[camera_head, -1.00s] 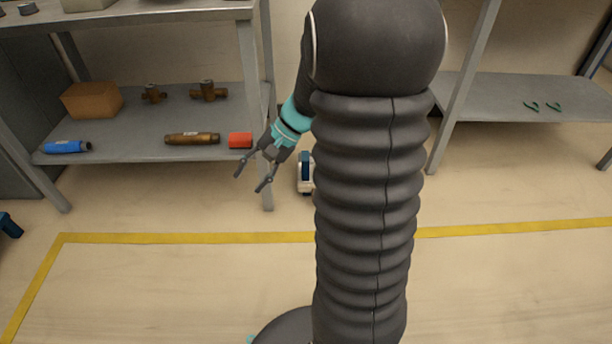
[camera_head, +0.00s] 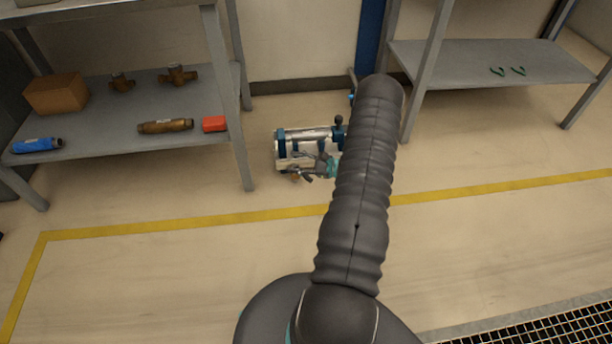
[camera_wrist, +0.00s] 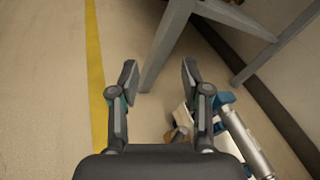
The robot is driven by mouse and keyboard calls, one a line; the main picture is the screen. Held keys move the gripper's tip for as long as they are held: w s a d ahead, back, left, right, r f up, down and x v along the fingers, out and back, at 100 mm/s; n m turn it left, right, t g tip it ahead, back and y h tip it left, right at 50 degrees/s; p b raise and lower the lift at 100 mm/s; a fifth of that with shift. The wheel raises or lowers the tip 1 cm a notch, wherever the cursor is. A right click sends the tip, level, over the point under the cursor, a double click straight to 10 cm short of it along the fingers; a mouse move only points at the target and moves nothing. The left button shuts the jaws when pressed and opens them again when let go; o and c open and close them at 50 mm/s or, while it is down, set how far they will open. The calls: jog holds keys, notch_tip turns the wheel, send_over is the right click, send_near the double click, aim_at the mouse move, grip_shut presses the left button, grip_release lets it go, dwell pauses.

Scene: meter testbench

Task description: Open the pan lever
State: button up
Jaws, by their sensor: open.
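A bench device (camera_head: 292,160) with a white base, a silver cylinder and blue collars stands on the floor between the two shelves. In the wrist view its cylinder (camera_wrist: 243,142) lies at the lower right, partly behind my right finger. A small brown part (camera_wrist: 179,134) shows between my fingers, low in the view. A dark-knobbed lever (camera_head: 338,121) rises at the device's right end. I cannot tell which part is the pan lever. My gripper (camera_head: 304,173) is at the device's front side, low down. In the wrist view my gripper (camera_wrist: 159,80) is open, with nothing between the fingertips.
A grey shelf (camera_head: 100,140) at left holds a brown box, brass fittings, a blue cylinder and a red block. Its leg (camera_wrist: 165,45) stands ahead in the wrist view. Another shelf (camera_head: 500,75) is at right. The floor in front is clear, crossed by a yellow line (camera_head: 180,224).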

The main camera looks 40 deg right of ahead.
jog(key=s+d+f+m+t+h, duration=0.35)
jog(key=s+d+f+m, duration=0.2)
jog(key=f, duration=0.45)
jog(key=m+h+p, duration=0.2)
jog(key=m+h, duration=0.2)
jog(key=h, duration=0.1)
send_near(306, 177)
jog(key=shift+n+t+h, duration=0.25)
jog(key=shift+t, duration=0.1)
jog(key=w, duration=0.3)
jog(key=w+f, duration=0.1)
jog(key=w, duration=0.6)
jog(key=shift+w+f, duration=0.25)
jog(key=shift+w, duration=0.1)
grip_shut()
